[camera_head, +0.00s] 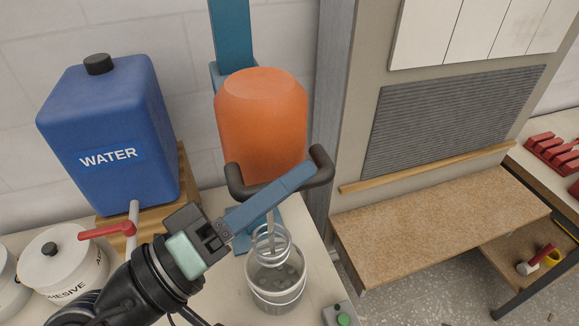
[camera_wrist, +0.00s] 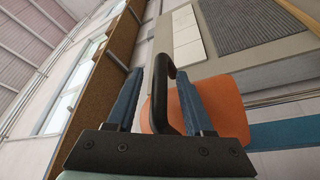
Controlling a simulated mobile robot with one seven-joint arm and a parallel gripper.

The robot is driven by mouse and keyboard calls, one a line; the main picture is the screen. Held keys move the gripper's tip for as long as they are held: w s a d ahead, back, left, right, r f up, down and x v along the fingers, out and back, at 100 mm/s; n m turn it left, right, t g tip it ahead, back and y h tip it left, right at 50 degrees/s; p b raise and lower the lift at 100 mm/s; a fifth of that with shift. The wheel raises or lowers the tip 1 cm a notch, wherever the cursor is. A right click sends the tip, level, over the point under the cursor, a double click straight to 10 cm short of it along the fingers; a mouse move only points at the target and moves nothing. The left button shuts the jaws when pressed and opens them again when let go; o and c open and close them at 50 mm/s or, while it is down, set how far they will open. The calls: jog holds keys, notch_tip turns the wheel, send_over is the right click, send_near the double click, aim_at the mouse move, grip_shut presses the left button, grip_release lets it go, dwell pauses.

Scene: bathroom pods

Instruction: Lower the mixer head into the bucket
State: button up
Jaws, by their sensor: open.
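The orange mixer head (camera_head: 262,120) hangs on a blue upright column (camera_head: 231,35), with a black U-shaped handle (camera_head: 321,165) at its front. Below it a metal coil paddle (camera_head: 270,240) reaches down to the clear bucket (camera_head: 276,298), its lower end at or inside the rim. My gripper (camera_head: 303,174) is open at the handle, its blue fingers crossing in front of it. In the wrist view, the black handle bar (camera_wrist: 161,75) runs between the two open fingers (camera_wrist: 158,88), with the orange mixer head (camera_wrist: 222,108) behind. Contact with the handle cannot be told.
A blue water container (camera_head: 105,135) with a red-levered tap (camera_head: 108,231) stands at left on a wooden stand. White adhesive buckets (camera_head: 65,265) sit below it. A green button box (camera_head: 341,316) is right of the bucket. A brown bench (camera_head: 440,225) stands farther right.

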jog(key=shift+w+d, duration=0.2)
jog(key=shift+d, duration=0.1)
grip_shut()
dwell(1.3)
